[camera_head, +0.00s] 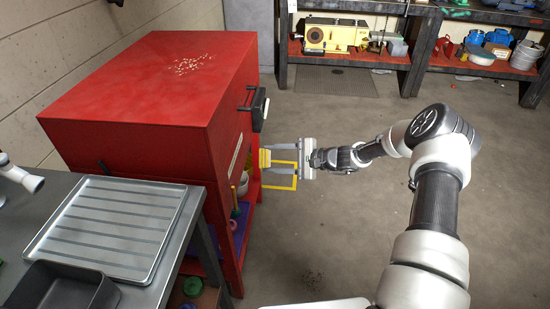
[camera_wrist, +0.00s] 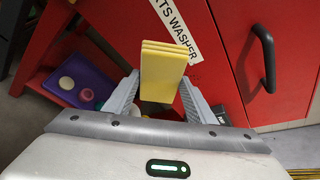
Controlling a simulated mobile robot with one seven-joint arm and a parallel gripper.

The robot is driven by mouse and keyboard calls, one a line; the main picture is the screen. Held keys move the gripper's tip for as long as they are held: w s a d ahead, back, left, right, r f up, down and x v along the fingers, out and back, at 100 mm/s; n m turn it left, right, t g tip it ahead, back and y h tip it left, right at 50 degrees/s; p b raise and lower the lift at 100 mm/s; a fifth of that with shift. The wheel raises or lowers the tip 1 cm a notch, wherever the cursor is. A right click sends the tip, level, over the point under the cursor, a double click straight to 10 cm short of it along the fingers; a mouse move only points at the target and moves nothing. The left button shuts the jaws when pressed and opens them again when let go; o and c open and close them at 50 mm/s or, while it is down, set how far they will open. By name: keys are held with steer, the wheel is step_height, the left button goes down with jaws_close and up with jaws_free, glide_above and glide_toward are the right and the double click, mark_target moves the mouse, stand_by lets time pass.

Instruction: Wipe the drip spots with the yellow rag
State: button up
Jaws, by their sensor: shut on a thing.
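The yellow rag (camera_wrist: 162,75) is a folded, layered block between the two fingers of my gripper (camera_wrist: 160,88), which is shut on it. In the head view the rag (camera_head: 265,158) and my gripper (camera_head: 277,165) are beside the front of the red parts washer (camera_head: 130,95), below its top. A faint dark speckled patch (camera_head: 313,282) shows on the floor. I cannot tell which patch is the drip spots.
A black handle (camera_head: 260,108) sticks out from the washer's front near my gripper. A thin yellow frame (camera_head: 282,187) shows by the gripper. A purple tray (camera_wrist: 88,80) sits on the washer's lower shelf. A metal tray (camera_head: 110,220) lies on the left bench. The middle floor is open.

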steer(key=shift+m+t, duration=0.4)
steer(key=shift+a+r+p+x, duration=0.1)
steer(key=shift+r+p+x, duration=0.1)
steer(key=shift+x, duration=0.7)
steer(key=shift+a+r+p+x, duration=0.1)
steer(key=shift+r+x, duration=0.1)
steer(key=shift+x, duration=0.75)
steer(key=shift+a+r+p+x, duration=0.1)
steer(key=shift+r+x, duration=0.1)
steer(key=shift+x, duration=0.7)
steer(key=shift+w+a, duration=0.1)
steer(key=shift+a, duration=0.8)
steer(key=shift+b, duration=0.3)
